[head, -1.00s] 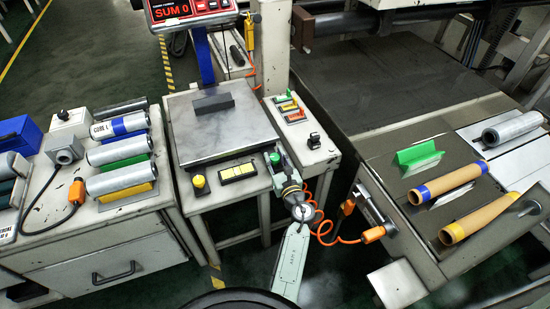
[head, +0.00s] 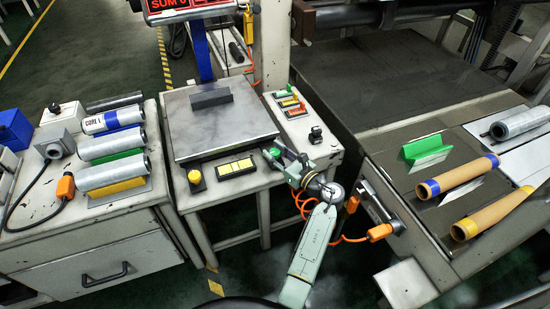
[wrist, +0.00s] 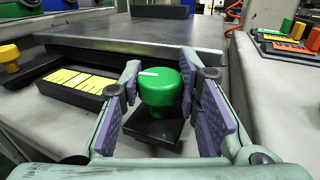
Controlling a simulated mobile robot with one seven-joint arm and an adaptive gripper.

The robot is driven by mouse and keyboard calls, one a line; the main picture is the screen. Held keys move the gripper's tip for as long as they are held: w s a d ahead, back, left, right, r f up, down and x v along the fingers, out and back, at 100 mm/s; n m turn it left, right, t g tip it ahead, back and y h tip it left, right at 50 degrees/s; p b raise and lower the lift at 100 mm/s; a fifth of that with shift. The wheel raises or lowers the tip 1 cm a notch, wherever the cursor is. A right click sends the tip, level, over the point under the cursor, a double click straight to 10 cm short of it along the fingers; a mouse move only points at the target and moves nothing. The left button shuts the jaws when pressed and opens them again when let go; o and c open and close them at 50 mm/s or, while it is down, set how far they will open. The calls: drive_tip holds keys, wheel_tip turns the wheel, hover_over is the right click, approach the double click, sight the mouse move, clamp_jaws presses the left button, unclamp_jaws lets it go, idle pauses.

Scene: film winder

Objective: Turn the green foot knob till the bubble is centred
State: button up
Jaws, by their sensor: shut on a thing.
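The green foot knob (wrist: 160,75) stands on a black square base at the front right corner of the scale. A white line on its top points left in the wrist view. My gripper (wrist: 165,108) has its two purple pads on either side of the knob, shut on it. In the head view my gripper (head: 281,156) is at the scale's front right corner and partly hides the knob (head: 273,151). The scale's steel plate (head: 230,128) carries a dark grey block (head: 210,99). I cannot make out a bubble in either view.
An orange coiled cable (head: 305,203) hangs beside my arm. Tables with rolls flank both sides.

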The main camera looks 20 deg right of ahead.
sight(275, 152)
drive_tip(key=o, duration=1.2)
drive_tip(key=shift+r, duration=0.1)
wheel_tip(275, 152, up, 10)
drive_tip(key=shift+f, duration=0.1)
